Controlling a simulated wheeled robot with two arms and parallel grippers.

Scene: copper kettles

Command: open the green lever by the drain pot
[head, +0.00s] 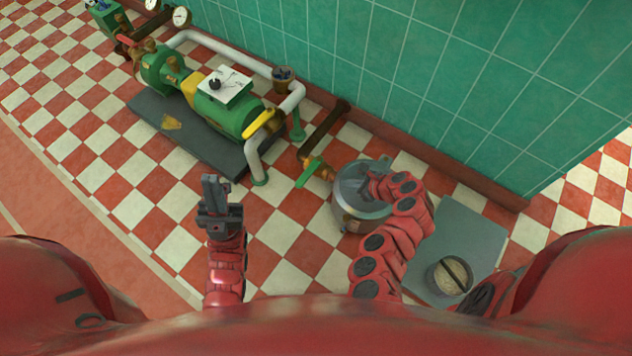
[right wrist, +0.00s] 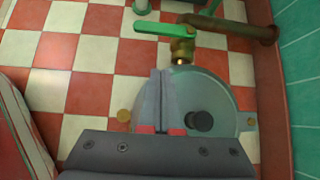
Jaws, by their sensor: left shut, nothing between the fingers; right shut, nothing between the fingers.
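The green lever (head: 306,174) sits on a brass valve (head: 325,172) at the end of a brown pipe, beside the drain pot (head: 346,212). In the right wrist view the green lever (right wrist: 165,29) points left from the valve (right wrist: 182,50), whose spout is at the rim of the pot (right wrist: 222,95). My right gripper (head: 372,184) is shut and empty above the pot, apart from the lever; its fingertips (right wrist: 162,74) also show in the right wrist view. They hide part of the pot. My left gripper (head: 213,184) is shut and empty, left of the lever over the floor.
A green pump machine (head: 232,115) stands on a dark base (head: 190,140) at upper left, with a white pipe (head: 252,155) and gauges. The brown pipe (head: 325,128) comes from the green tiled wall (head: 420,80). A round container (head: 449,277) stands on a grey slab (head: 465,232) at right.

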